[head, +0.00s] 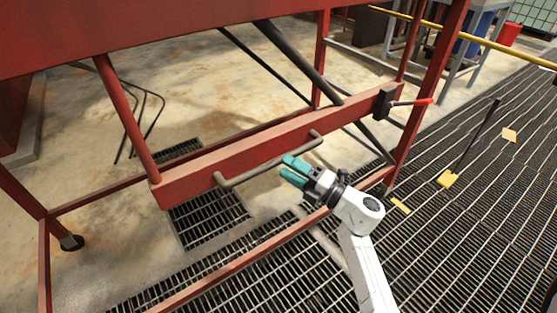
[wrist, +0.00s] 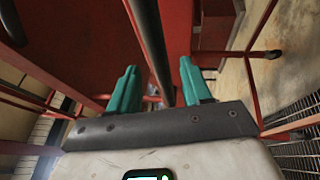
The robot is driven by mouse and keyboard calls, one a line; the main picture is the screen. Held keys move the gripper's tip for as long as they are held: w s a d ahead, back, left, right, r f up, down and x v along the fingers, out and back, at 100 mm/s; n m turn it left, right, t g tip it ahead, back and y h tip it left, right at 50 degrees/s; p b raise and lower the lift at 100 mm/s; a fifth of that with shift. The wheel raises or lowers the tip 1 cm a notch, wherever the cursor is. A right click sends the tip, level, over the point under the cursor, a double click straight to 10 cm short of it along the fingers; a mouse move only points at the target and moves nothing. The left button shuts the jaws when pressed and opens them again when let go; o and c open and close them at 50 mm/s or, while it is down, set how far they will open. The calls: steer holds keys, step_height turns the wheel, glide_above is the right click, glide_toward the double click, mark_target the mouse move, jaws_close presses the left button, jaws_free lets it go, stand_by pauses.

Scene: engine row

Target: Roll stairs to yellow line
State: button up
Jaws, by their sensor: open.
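The stairs are a red steel frame on wheels; their long red crossbeam (head: 240,157) spans the middle of the head view. A grey handle bar (head: 262,167) is fixed along the beam. My gripper (head: 291,171), with teal fingers, is open beside the right part of this handle. In the wrist view, a dark bar (wrist: 150,42), likely the handle, shows between the open fingers of my gripper (wrist: 160,88). I cannot tell whether they touch. Yellow marks (head: 400,205) lie on the grating at right; I cannot tell whether they are the yellow line.
A black box with a red-tipped lever (head: 408,102) sits at the beam's right end. A caster (head: 72,242) stands at lower left. A yellow rail (head: 490,43) crosses the upper right. Grating at right is mostly clear.

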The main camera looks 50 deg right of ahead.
mark_target(277, 162)
steer(key=shift+x, duration=2.25)
jaws_close()
